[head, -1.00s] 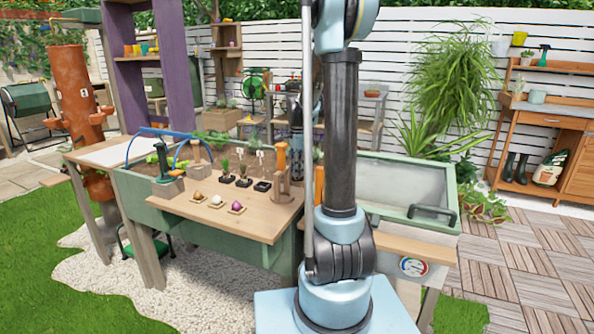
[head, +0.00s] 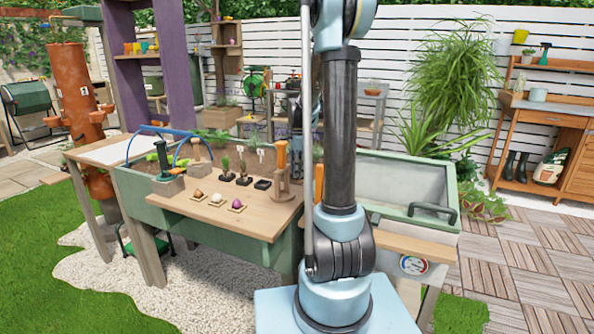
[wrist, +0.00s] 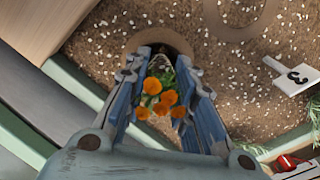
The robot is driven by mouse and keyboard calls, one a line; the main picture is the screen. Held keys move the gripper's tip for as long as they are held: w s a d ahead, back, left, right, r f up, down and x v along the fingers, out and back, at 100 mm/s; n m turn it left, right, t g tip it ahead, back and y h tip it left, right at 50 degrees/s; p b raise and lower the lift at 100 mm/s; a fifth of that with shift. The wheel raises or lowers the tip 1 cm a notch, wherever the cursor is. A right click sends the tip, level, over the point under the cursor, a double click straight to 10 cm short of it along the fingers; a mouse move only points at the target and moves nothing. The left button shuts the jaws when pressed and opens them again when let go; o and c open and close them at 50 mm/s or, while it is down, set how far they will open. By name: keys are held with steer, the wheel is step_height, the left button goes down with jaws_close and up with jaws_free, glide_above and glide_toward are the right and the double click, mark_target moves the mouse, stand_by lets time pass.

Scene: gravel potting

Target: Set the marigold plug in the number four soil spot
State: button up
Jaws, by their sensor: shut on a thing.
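In the wrist view, my gripper (wrist: 161,95) has its blue fingers closed on the marigold plug (wrist: 160,98), which has several orange flowers and green leaves. The plug's lower part is mostly hidden between the fingers. Just beyond the fingertips, a round brown soil spot (wrist: 172,38) shows in the speckled soil. I cannot tell whether the plug is above it or partly in it. A white marker (wrist: 293,75) with a dark digit, seemingly a 3, stands to the right. No number four marker can be made out. In the head view, my arm hides the marigold.
Another ring-shaped spot (wrist: 240,20) lies upper right in the wrist view. The planter's green edge (wrist: 75,85) runs along the left.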

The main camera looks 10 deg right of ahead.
steer(key=shift+f, duration=0.6)
stand_by(0.3)
steer(key=o, duration=1.3)
steer(key=shift+r, duration=4.55)
steer(key=shift+s, duration=0.1)
